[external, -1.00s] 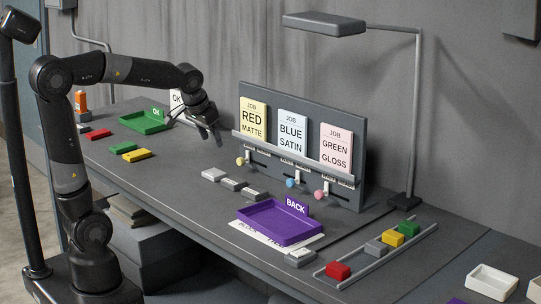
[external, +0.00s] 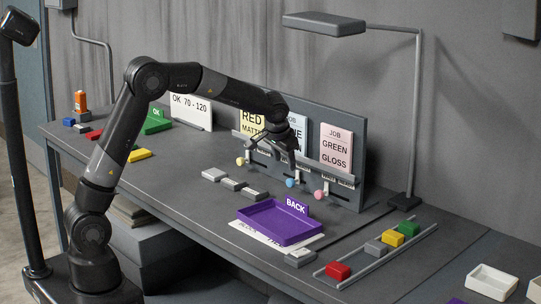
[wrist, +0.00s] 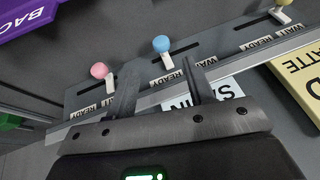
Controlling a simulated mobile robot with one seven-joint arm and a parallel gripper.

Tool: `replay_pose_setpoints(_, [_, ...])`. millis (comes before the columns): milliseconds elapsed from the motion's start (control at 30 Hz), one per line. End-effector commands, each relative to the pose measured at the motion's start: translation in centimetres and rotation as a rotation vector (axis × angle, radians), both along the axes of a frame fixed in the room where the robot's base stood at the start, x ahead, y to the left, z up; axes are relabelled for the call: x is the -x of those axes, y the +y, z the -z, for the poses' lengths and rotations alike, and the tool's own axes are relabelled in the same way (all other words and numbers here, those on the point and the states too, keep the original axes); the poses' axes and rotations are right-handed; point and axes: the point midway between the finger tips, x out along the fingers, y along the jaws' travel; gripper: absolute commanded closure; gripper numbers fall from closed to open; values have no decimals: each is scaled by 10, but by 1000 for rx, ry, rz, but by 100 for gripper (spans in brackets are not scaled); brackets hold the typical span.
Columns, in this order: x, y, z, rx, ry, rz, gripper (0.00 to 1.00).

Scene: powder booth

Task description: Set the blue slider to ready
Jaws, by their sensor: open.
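The blue slider has a round light-blue knob (external: 291,183) on a short pale stem, low on the front of the grey job panel (external: 352,120). In the wrist view its knob (wrist: 161,44) stands beyond my fingertips, at the left part of its dark slot. Pale WAIT and READY labels (wrist: 207,62) run along the ledge beside the slots; I cannot tell surely which label the blue stem lines up with. My gripper (wrist: 155,76) is open and empty, its two fingers spread near the ledge, apart from the knob. In the external view my gripper (external: 276,150) covers much of the BLUE SATIN card.
A yellow knob (external: 240,161) and a pink knob (external: 319,194) flank the blue one. A purple BACK tray (external: 278,224) and several grey blocks (external: 231,184) lie in front. A lamp post (external: 415,120) stands at right.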

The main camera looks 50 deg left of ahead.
Motion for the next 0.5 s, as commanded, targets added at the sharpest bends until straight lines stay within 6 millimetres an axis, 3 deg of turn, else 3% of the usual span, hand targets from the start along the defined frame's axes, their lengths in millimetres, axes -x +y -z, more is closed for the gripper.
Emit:
replay_pose_setpoints(300, [-22, 11, 55, 0, 4, -2, 51])
replay_pose_setpoints(500, [-33, 16, 78, 1, 1, -2, 51])
